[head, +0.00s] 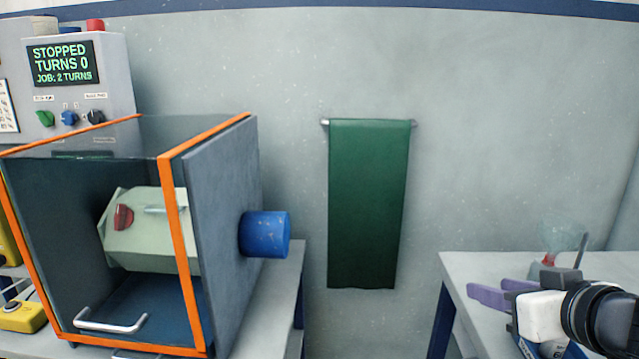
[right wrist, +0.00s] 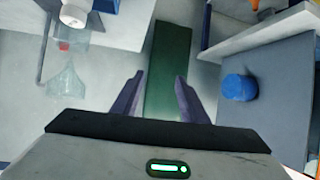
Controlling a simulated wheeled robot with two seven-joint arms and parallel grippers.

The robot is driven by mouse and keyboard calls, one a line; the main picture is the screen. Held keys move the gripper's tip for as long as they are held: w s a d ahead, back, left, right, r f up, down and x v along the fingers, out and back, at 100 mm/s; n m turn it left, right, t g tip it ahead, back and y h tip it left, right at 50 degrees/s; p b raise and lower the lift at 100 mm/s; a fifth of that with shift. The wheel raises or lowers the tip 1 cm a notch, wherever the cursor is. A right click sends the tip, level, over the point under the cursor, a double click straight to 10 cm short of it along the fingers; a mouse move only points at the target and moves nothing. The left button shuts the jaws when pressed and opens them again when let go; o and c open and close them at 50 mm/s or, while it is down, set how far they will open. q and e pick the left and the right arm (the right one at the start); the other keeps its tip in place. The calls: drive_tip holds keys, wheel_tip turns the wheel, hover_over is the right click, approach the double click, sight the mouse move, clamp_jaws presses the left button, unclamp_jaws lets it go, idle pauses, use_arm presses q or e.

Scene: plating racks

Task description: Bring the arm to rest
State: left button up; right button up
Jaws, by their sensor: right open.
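My right arm comes in at the lower right of the head view. Its gripper (head: 492,290) has purple fingers pointing left, in front of the right-hand table. In the right wrist view the two fingers (right wrist: 157,88) stand well apart with nothing between them. The gripper is open and empty. My left arm and left gripper do not show in either view.
An orange-framed tank (head: 178,250) holds a pale green drum (head: 150,235); a blue cylinder (head: 265,234) juts from its right side. The control box display (head: 62,63) reads STOPPED, TURNS 0. A clear vessel (head: 562,236) stands on the right table (head: 480,268). A green cloth (head: 368,200) hangs between.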

drive_tip(key=s+a+p, duration=0.1)
drive_tip(key=s+a, duration=0.1)
drive_tip(key=a, duration=0.6)
drive_tip(key=s+a+m+h+p, duration=0.1)
drive_tip(key=s+a, duration=0.2)
drive_tip(key=a, duration=0.5)
drive_tip(key=s+a+p, duration=0.1)
drive_tip(key=s+a, duration=0.2)
drive_tip(key=a, duration=0.6)
drive_tip(key=shift+s+r, duration=0.25)
drive_tip(key=shift+r, duration=0.15)
drive_tip(key=shift+a, duration=0.1)
